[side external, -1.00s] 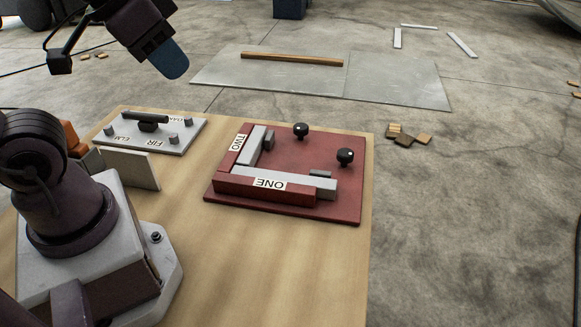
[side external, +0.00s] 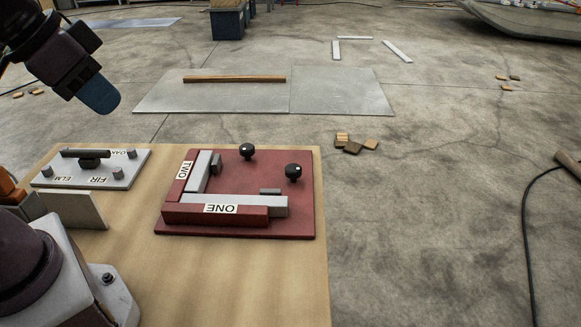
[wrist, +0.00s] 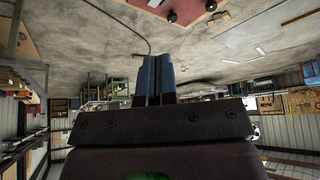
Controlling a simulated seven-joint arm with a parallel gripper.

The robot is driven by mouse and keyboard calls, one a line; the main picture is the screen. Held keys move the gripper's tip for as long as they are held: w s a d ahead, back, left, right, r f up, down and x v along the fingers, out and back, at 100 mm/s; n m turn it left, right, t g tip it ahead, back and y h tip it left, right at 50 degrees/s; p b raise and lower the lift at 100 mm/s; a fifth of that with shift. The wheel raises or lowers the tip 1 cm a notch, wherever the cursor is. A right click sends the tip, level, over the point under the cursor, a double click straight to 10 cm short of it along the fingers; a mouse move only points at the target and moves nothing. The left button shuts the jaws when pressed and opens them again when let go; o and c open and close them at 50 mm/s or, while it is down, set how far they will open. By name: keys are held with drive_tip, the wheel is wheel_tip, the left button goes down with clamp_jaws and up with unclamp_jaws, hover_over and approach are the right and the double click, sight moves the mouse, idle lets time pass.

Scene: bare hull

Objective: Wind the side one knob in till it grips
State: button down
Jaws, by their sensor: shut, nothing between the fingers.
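The red fixture plate (side external: 240,218) lies on the wooden board. Along its front runs a red rail labelled ONE (side external: 215,214), with a light grey bar (side external: 245,203) against it. The rail labelled TWO (side external: 181,178) is on its left, with another grey bar (side external: 198,175). One black knob (side external: 293,172) stands near bar ONE's right end, behind a small grey pad (side external: 270,191). The other knob (side external: 247,151) stands at the back, toward side TWO. Whether the pads touch the bars I cannot tell. My gripper (side external: 101,96) is shut and empty, high at left, apart from the fixture; its blue fingers (wrist: 155,78) are together.
A grey plate labelled ELM, FIR and OAK (side external: 60,178) with a dark handle (side external: 88,156) is left of the fixture. A low upright panel (side external: 75,208) stands before it. Small wooden pieces (side external: 352,145) lie on the floor beyond. The board right of the fixture is narrow.

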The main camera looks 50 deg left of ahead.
idle(0.3)
drive_tip(key=c, duration=1.4)
unclamp_jaws()
drive_tip(key=shift+f, duration=0.15)
drive_tip(key=o, duration=0.7)
drive_tip(key=shift+w+d+f+g, duration=0.2)
drive_tip(key=shift+w+f+g, duration=0.55)
drive_tip(key=shift+f, duration=0.25)
drive_tip(key=shift+o, duration=0.6)
drive_tip(key=w+f+g, duration=0.1)
drive_tip(key=w+f, duration=0.1)
drive_tip(key=w, duration=0.2)
drive_tip(key=w+f+g+y, duration=0.1)
drive_tip(key=w+f, duration=0.1)
drive_tip(key=w, duration=0.3)
drive_tip(key=shift+w+f, duration=0.15)
drive_tip(key=shift+f, duration=0.1)
drive_tip(key=n+t+y, duration=0.1)
drive_tip(key=n+y, duration=0.1)
drive_tip(key=n, duration=0.7)
approach(294, 167)
drive_tip(key=x, duration=0.9)
drive_tip(key=shift+a+f, duration=0.1)
drive_tip(key=shift+a, duration=0.1)
drive_tip(key=shift+m, duration=0.3)
drive_tip(key=c, duration=0.9)
